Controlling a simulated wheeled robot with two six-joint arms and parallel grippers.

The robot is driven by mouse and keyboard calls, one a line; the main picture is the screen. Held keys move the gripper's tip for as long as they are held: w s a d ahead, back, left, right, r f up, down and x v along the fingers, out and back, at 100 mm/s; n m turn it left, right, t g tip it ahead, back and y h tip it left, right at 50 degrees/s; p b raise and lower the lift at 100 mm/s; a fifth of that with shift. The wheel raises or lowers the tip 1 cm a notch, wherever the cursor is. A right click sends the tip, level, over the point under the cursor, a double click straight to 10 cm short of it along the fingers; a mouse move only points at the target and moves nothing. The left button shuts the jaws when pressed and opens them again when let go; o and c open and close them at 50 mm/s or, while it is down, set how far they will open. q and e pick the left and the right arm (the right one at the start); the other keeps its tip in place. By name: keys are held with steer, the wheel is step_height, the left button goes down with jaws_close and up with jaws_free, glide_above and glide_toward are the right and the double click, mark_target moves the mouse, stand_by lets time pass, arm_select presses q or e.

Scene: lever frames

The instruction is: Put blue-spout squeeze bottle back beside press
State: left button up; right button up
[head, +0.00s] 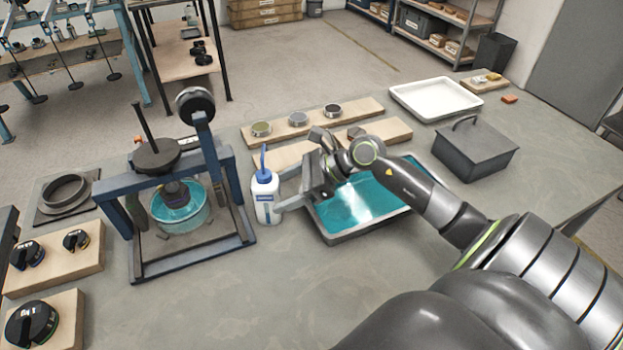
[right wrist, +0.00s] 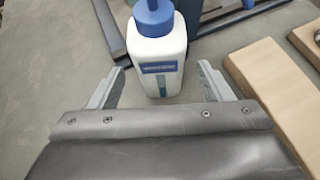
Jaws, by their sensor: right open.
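The squeeze bottle (head: 265,200) is white with a blue cap, a blue spout and a blue label. It stands upright on the table, just right of the blue-framed press (head: 245,215). My right gripper (head: 279,195) is open and reaches toward the bottle from the right. In the right wrist view, the bottle (right wrist: 158,62) stands between the two open fingertips (right wrist: 160,70), with a gap on each side; the top of its spout is cut off. My left gripper is not in view.
A tray of teal liquid (head: 335,235) lies under my right forearm. Wooden boards (head: 365,110), one with several small tins, lie behind. A dark lidded box (head: 475,150) and a white tray (head: 435,98) stand at right. The front table is clear.

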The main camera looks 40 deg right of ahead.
steer(key=v, duration=0.7)
steer(key=shift+b, duration=0.45)
